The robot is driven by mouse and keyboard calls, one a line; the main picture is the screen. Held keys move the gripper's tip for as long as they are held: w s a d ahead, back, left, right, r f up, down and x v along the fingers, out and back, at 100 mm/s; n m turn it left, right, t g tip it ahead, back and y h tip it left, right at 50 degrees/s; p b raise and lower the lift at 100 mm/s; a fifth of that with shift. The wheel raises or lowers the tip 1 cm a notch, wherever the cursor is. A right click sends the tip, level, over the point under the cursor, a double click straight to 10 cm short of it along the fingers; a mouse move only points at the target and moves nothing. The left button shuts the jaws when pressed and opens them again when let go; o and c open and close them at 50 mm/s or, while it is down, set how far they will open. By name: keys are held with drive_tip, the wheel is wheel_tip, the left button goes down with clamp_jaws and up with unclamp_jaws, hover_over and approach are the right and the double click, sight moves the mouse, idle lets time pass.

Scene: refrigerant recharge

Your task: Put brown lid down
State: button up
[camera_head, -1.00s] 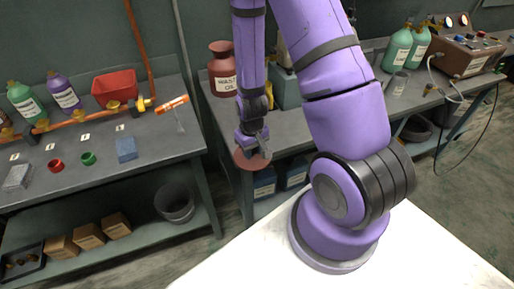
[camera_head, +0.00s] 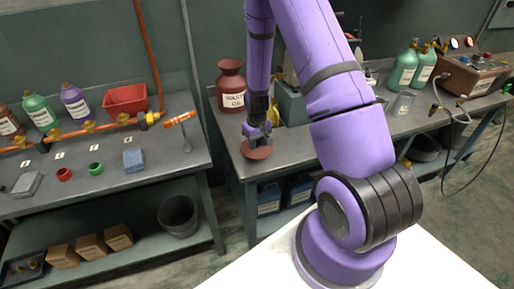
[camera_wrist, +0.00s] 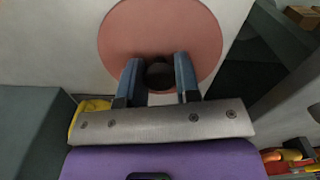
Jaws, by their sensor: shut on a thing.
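The brown lid (camera_head: 257,153) is a flat reddish-brown disc with a dark round knob. In the head view it is at the front left of the right-hand bench, below the waste oil jar. In the wrist view the lid (camera_wrist: 205,30) lies flat beyond my fingers, over the grey bench top. My gripper (camera_head: 259,138) points down at the lid. In the wrist view my gripper (camera_wrist: 159,78) has its two fingers on either side of the knob and is shut on it. I cannot tell whether the lid touches the bench.
The brown waste oil jar (camera_head: 231,86) stands open behind the lid. The right-hand bench (camera_head: 330,128) has bare top to the right. A gap separates it from the left bench (camera_head: 165,155). Blue containers (camera_head: 270,196) stand on the shelf below. A yellow thing (camera_wrist: 88,108) is close to my gripper.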

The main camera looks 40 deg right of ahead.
drive_tip(key=shift+w+d, duration=0.2)
drive_tip(key=shift+w, duration=0.05)
drive_tip(key=shift+w+d+f, duration=0.1)
drive_tip(key=shift+w+f, duration=0.05)
drive_tip(key=shift+f, duration=1.6)
drive_tip(key=shift+f, duration=0.15)
drive_tip(key=o, duration=0.9)
